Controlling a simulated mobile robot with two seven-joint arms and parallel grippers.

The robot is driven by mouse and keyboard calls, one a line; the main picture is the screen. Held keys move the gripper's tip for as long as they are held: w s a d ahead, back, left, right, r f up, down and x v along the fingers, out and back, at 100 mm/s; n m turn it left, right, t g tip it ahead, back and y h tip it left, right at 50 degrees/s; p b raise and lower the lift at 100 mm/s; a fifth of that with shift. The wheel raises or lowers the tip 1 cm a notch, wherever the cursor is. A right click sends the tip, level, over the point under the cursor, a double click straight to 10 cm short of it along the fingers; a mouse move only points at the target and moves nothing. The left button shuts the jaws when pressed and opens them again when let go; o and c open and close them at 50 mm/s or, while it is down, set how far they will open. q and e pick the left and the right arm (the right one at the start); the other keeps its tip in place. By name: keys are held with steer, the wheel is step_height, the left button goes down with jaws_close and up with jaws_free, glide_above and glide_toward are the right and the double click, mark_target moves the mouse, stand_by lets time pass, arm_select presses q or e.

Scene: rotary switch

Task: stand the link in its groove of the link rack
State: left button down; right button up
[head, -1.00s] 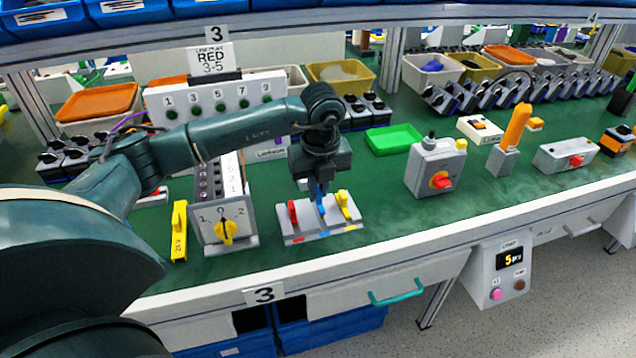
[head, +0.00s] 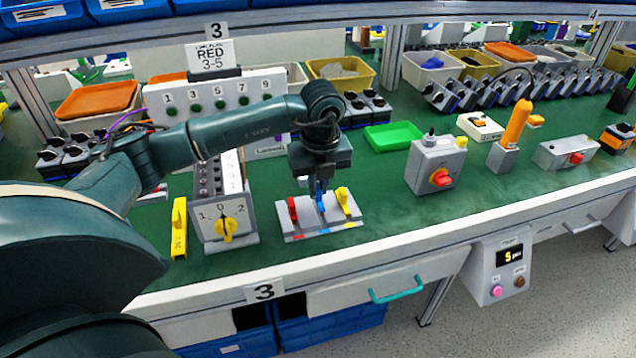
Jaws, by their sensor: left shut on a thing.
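The link rack (head: 310,229) is a light grey block near the front edge of the green bench, with red, blue and yellow marks along its front. A red link (head: 293,210) stands at its left and a yellow link (head: 343,200) at its right. A blue link (head: 320,202) is upright at the middle of the rack. My left gripper (head: 320,186) points straight down over the rack, shut on the top of the blue link. The fingers partly hide the link, and I cannot tell how deep its lower end sits in the groove. My right gripper is not in view.
A grey switch box with a yellow knob (head: 227,227) stands left of the rack, beside a yellow tagged bar (head: 179,228). A green tray (head: 394,138) lies behind right. A grey box with a red knob (head: 437,165) stands to the right. Bench between is clear.

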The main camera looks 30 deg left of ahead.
arm_select(q)
steer(key=shift+f, duration=0.2)
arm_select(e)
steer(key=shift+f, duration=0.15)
arm_select(q)
steer(key=shift+f+b, duration=0.8)
steer(key=shift+f, duration=0.2)
steer(key=c, duration=1.4)
jaws_free()
steer(key=shift+c, duration=0.2)
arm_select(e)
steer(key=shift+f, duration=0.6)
arm_select(q)
steer(key=shift+r, duration=0.3)
step_height(320, 180, up, 12)
steer(key=s+d, duration=0.1)
steer(key=shift+r, duration=0.25)
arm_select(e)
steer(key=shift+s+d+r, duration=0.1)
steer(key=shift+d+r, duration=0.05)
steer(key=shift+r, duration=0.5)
arm_select(q)
steer(key=shift+d, duration=0.1)
